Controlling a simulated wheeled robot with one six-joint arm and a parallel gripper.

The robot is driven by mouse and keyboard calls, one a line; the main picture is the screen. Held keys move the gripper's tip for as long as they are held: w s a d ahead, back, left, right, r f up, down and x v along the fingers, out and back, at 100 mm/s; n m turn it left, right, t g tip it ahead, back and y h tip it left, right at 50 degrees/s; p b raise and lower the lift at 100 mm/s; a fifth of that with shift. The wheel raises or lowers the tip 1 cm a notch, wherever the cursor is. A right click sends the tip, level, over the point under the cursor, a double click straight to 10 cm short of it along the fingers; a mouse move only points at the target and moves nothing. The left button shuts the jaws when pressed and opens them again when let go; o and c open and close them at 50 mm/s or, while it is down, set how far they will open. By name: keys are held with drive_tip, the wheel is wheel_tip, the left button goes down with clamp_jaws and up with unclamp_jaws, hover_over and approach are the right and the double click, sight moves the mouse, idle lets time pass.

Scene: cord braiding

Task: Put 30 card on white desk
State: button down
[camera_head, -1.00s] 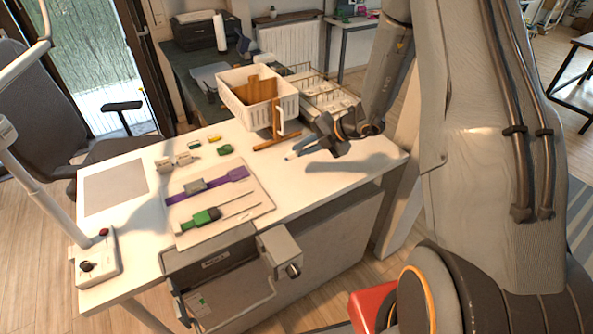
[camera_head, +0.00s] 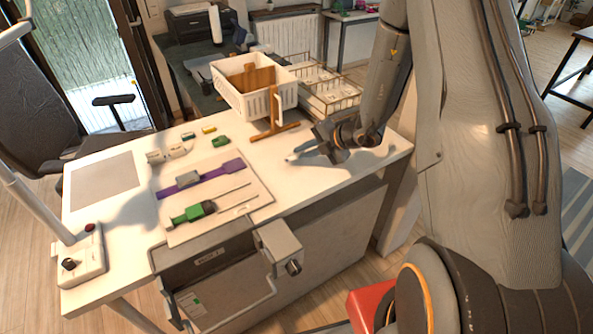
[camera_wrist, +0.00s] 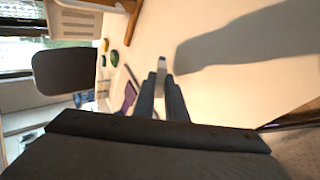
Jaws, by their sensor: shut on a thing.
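The white desk (camera_head: 345,178) fills the middle of the head view, and its pale top (camera_wrist: 225,85) also shows in the wrist view. My gripper (camera_head: 308,151) is over the right part of the desk. That thing sticks out past the fingertips and seems a little above the desk; I cannot tell contact for sure. No number on it is readable, so I cannot tell whether it is the 30 card.
A white basket (camera_head: 252,92) and a brown wooden stand (camera_head: 273,130) are at the back. A board (camera_head: 238,213) carries purple (camera_head: 212,180) and green (camera_head: 193,211) tools. Small coloured pieces (camera_head: 221,141) lie behind it. A control box (camera_head: 84,258) is front left. The desk's right part is clear.

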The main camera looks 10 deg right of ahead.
drive_tip(key=shift+f+b, duration=0.45)
drive_tip(key=shift+f, duration=0.55)
drive_tip(key=c, duration=1.9)
unclamp_jaws()
drive_tip(key=shift+c, duration=0.2)
drive_tip(key=p+v, duration=0.5)
drive_tip(key=v, duration=0.3)
drive_tip(key=shift+r, duration=0.15)
